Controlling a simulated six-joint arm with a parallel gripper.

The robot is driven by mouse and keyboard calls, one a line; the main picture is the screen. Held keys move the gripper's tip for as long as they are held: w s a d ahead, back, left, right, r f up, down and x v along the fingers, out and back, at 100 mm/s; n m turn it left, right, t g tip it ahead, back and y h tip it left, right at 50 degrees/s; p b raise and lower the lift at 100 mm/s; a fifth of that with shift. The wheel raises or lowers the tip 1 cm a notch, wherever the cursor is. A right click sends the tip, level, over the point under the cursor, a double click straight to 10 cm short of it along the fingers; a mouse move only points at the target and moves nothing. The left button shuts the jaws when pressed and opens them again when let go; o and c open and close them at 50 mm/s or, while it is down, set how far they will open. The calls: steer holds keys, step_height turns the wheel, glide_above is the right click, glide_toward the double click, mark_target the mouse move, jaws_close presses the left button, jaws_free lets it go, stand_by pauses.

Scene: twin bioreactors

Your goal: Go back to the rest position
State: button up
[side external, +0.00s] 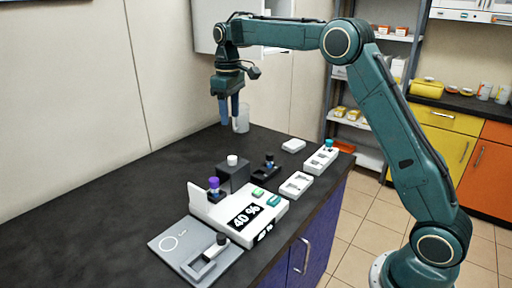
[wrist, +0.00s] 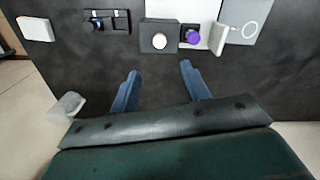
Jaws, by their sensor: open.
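My gripper (side external: 229,112) hangs fingers-down above the far part of the dark bench in the side view. In the wrist view my gripper (wrist: 158,88) shows two blue fingers spread apart with nothing between them but bare bench top. A dark grey block with a white cap (side external: 232,160) stands in front of the gripper, apart from it; the cap also shows in the wrist view (wrist: 159,41). A purple-capped vial (side external: 214,184) stands at the white device with a "40 %" display (side external: 246,215); the purple cap shows in the wrist view (wrist: 193,35).
A clear beaker (side external: 241,119) stands close beside the gripper fingers; it shows at left in the wrist view (wrist: 67,107). A grey plate (side external: 180,243), white trays (side external: 296,185) and a small white box (side external: 293,146) sit on the bench (side external: 120,200). The bench's left side is clear.

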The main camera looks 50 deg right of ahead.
steer(key=shift+r, duration=0.1)
stand_by(0.3)
steer(key=s+a+r+t, duration=0.1)
steer(key=s+r, duration=0.2)
steer(key=s, duration=0.3)
steer(key=s+a+r+m+t, duration=0.1)
steer(key=s+a+r, duration=0.1)
steer(key=s, duration=0.4)
steer(key=s+a+r+t, duration=0.1)
steer(key=s+r, duration=0.2)
steer(key=s, duration=0.3)
steer(key=s+a+f+m+t, duration=0.1)
steer(key=s+f, duration=0.2)
steer(key=s, duration=0.6)
steer(key=s+a+f+m+t, duration=0.1)
steer(key=s+f, duration=0.3)
steer(key=s, duration=0.5)
steer(key=shift+s+a+f+t, duration=0.2)
steer(key=shift+s+a+t, duration=0.05)
steer(key=shift+a+t, duration=0.05)
